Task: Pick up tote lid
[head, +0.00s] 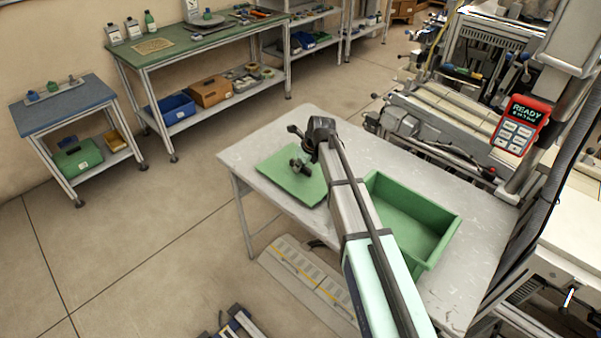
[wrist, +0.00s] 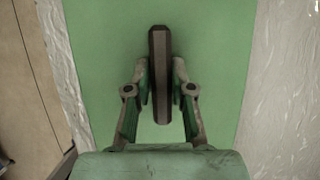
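The tote lid (head: 292,175) is a flat green panel on the left end of the light grey table. It fills the middle of the wrist view (wrist: 215,60), with a dark upright bar-shaped handle (wrist: 160,75) near its centre. My gripper (head: 303,166) is over the lid in the head view and partly hides it. In the wrist view my gripper (wrist: 161,85) has one finger on each side of the handle, with no clear gap showing. The lid looks flat on the table. The green tote (head: 415,225) stands open and empty to the right, partly behind my arm.
The grey table (head: 455,195) has bare room beyond the lid and right of the tote. A machine (head: 440,125) with a red READY panel (head: 521,125) stands along the right side. A green workbench (head: 200,40) and blue-topped cart (head: 65,103) stand apart at the back left.

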